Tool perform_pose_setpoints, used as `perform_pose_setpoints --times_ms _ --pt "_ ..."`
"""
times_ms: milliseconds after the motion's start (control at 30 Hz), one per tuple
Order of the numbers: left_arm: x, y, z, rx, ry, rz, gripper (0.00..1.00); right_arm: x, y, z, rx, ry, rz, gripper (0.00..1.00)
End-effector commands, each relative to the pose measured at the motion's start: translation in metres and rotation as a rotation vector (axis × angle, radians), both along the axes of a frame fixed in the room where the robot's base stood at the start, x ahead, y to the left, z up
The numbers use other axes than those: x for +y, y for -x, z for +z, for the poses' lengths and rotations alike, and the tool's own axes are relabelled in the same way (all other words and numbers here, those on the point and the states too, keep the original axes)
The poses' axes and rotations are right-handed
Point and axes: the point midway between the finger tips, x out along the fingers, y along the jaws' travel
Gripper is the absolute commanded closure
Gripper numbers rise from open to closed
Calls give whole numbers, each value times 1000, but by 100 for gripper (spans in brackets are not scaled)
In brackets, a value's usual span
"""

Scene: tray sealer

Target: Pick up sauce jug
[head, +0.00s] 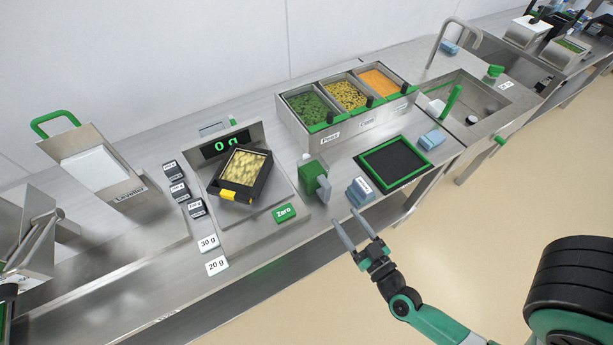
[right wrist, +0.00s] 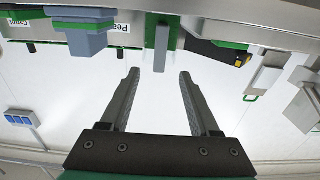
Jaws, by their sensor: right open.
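The green sauce jug (head: 312,172) with a grey handle (head: 323,189) stands on the steel counter, right of the scale. In the right wrist view, its grey handle (right wrist: 161,48) shows upside down beyond the fingertips, with part of the green body (right wrist: 172,35) behind it. My right gripper (head: 348,218) is open and empty at the counter's front edge, in front and to the right of the jug, apart from it. Its fingers also show in the right wrist view (right wrist: 159,74), with the handle lined up between them. My left gripper is not in view.
The scale (head: 223,198) reads 0 g and bears a black tray (head: 227,190) of pale yellow pieces.

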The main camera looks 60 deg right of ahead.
Motion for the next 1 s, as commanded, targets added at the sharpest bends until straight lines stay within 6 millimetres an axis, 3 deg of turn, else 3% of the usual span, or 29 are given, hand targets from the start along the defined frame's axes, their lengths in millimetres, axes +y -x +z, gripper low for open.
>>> perform_pose_setpoints --times_ms 200,400,633,900,1000 --pt "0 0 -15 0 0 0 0 -15 -24 -1 -9 4 -3 38" --pt "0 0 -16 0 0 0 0 -32 -52 1 -6 2 2 38" --pt "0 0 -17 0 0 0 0 -37 -60 1 -6 2 3 38" --pt "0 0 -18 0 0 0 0 -61 -96 3 -6 2 4 38" --pt "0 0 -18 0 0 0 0 -64 -100 2 -5 2 4 38"
